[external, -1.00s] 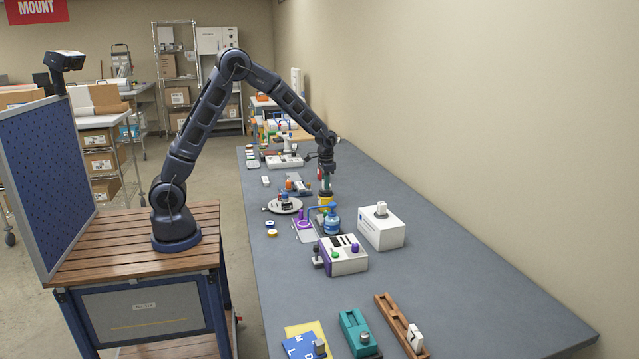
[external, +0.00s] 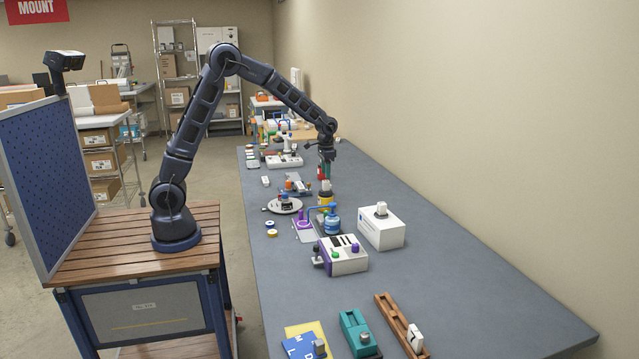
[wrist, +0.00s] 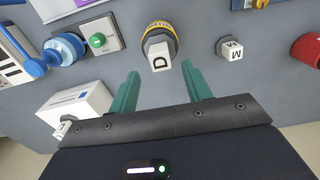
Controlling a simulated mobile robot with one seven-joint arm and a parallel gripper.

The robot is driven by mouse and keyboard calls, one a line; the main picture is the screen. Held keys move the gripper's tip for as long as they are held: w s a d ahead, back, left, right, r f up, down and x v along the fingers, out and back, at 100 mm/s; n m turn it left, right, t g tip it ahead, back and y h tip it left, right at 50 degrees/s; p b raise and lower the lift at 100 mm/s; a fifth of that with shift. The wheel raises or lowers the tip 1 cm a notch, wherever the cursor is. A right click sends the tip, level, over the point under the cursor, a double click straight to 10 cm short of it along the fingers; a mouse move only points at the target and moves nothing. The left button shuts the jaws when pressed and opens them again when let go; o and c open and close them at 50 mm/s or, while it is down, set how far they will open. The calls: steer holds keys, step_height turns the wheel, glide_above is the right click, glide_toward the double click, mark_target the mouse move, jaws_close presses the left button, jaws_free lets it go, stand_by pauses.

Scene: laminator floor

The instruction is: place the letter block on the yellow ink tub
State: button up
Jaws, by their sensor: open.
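A white letter block marked D (wrist: 159,60) sits on top of a dark-lidded tub with a yellow band (wrist: 162,31) in the wrist view. The yellow tub (external: 325,201) also stands on the bench in the external view, below my gripper. My gripper (external: 326,172) is raised above the tub, pointing down. In the wrist view its two green fingers (wrist: 161,76) are spread apart with nothing held between them, and the D block shows beyond the tips.
A white box (external: 381,232) and a grey-white device with coloured knobs (external: 343,263) stand nearer the camera. A red round thing (wrist: 308,49) lies at the wrist view's right edge.

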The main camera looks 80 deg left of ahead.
mark_target(325, 181)
step_height(325, 181, up, 6)
steer(key=s+d+r+t, duration=0.1)
steer(key=s+d+r, duration=0.2)
steer(key=s+r, duration=0.55)
steer(key=s+d+r+t, duration=0.1)
steer(key=s+d+r, duration=0.35)
steer(key=s, duration=0.65)
steer(key=s+d+t, duration=0.1)
steer(key=s, duration=1)
steer(key=s+d+t, duration=0.1)
steer(key=s+d, duration=0.1)
steer(key=s, duration=0.9)
steer(key=shift+s+d+f+t, duration=0.25)
steer(key=shift+s+f+t, duration=0.05)
